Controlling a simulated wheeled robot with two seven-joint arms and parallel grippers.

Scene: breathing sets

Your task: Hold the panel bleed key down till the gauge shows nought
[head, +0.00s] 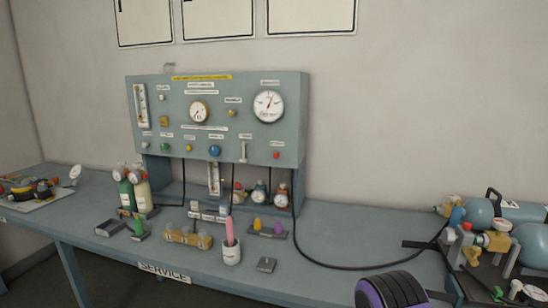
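The grey-green panel (220,88) stands at the back of the bench. A large round gauge (269,106) is at its upper right; its needle looks to point up, slightly right. A smaller gauge (199,112) is near the middle; its reading is too small to tell. Along the lower edge are a green knob (167,147), a yellow knob (189,148), a blue knob (214,151), a pale lever (243,150) and a small red button (276,155). The labels are too small to read, so I cannot tell which control is the bleed key.
Green and cream cylinders (134,189), a cup with a pink item (231,252) and small fittings (188,236) stand before the panel. A black hose (345,267) crosses the bench towards blue cylinders (485,213) at right. The bench between is mostly clear.

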